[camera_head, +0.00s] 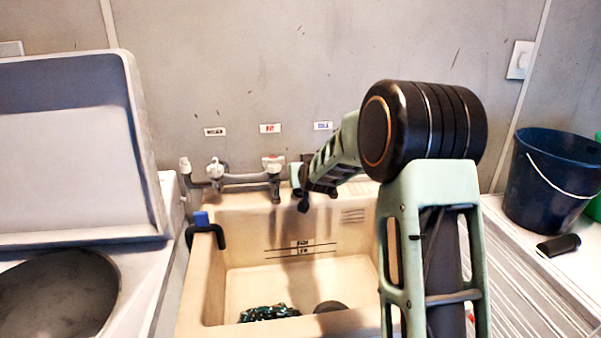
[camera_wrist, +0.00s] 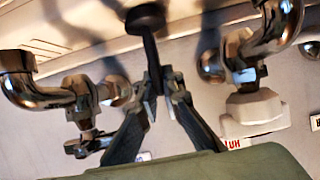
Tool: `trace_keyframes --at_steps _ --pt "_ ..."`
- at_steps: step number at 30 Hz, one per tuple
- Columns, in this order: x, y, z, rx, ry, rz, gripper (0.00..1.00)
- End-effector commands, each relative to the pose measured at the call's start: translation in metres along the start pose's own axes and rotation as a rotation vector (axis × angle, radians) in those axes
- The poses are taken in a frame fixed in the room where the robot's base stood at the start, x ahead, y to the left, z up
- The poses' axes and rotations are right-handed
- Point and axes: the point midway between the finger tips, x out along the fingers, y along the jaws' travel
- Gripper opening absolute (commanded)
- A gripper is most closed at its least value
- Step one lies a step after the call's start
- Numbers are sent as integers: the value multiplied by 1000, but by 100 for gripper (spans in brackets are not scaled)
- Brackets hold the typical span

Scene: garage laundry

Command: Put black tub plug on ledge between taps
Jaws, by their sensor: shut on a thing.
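My gripper (camera_head: 302,192) hangs over the back of the cream laundry tub (camera_head: 205,285), just right of the tap with the red label. In the wrist view its fingertips (camera_wrist: 159,76) are shut on the thin stem of the black tub plug (camera_wrist: 146,17). The plug's round end points away from the fingers, near the pale ledge (camera_wrist: 100,45); I cannot tell whether it touches. In the wrist view, one metal tap (camera_wrist: 60,95) is left of the fingers and another (camera_wrist: 250,80) is right. In the head view my gripper and arm partly hide the right tap.
A dark green coiled object (camera_head: 268,313) and a dark round shape (camera_head: 330,306) are in the tub bottom. A blue-and-black hook (camera_head: 203,225) hangs on its left rim. A washer (camera_head: 75,190) with raised lid stands left; a blue bucket (camera_head: 553,180) and black object (camera_head: 558,245) are right.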

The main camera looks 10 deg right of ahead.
Motion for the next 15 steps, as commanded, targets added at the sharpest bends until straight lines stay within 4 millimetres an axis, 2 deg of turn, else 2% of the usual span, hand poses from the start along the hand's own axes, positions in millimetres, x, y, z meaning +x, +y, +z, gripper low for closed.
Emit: trace_keyframes --at_steps 1,2,6,15 --pt "1 0 3 0 0 0 0" --pt "1 0 3 0 0 0 8" --pt "1 0 2 0 0 0 23" --pt "0 0 1 0 0 0 24"
